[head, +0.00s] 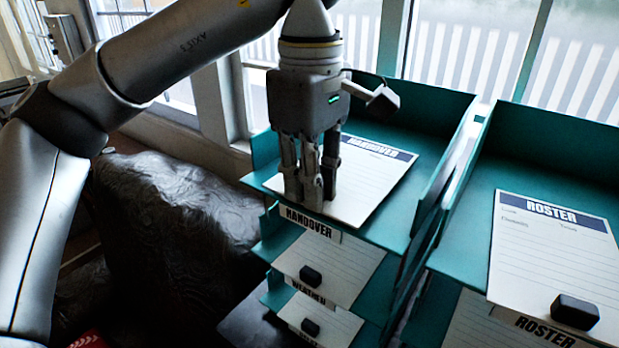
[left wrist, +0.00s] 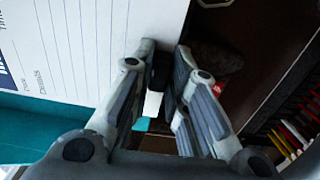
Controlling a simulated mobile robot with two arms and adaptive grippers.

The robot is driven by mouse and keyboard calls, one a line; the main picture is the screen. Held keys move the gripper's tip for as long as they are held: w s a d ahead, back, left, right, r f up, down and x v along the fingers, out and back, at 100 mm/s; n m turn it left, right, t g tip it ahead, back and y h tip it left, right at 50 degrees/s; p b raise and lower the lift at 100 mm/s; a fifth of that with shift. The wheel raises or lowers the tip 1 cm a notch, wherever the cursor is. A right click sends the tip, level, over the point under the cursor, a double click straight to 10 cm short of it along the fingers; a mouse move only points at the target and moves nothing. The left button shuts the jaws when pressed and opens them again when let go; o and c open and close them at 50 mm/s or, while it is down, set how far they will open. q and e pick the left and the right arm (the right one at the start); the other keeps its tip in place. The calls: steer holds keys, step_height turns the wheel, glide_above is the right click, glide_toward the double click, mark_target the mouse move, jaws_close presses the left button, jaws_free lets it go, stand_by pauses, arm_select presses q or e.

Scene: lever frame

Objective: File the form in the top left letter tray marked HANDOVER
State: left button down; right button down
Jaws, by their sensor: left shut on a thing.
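The form (head: 372,180), a white sheet headed HANDOVER, is at the top left teal letter tray (head: 405,222), within its side walls. The tray's front label (head: 308,221) also reads HANDOVER. My left gripper (head: 312,200) points down at the form's front edge and is shut on its small dark grip block. In the left wrist view the block shows between the fingertips (left wrist: 160,62), with the lined form (left wrist: 95,50) beside them. I cannot tell whether the sheet lies fully on the tray floor. My right gripper is out of view.
Lower trays of the left stack hold other sheets (head: 345,262) with dark blocks; one label reads WEATHER (head: 308,291). A second teal stack at right holds a ROSTER sheet (head: 545,240) with a dark block (head: 575,311). A tall tray wall (head: 447,175) stands right of the form.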

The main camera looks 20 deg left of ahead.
arm_select(q)
steer(key=shift+f+b, duration=0.45)
steer(key=shift+f, duration=0.1)
steer(key=c, duration=1.3)
jaws_free()
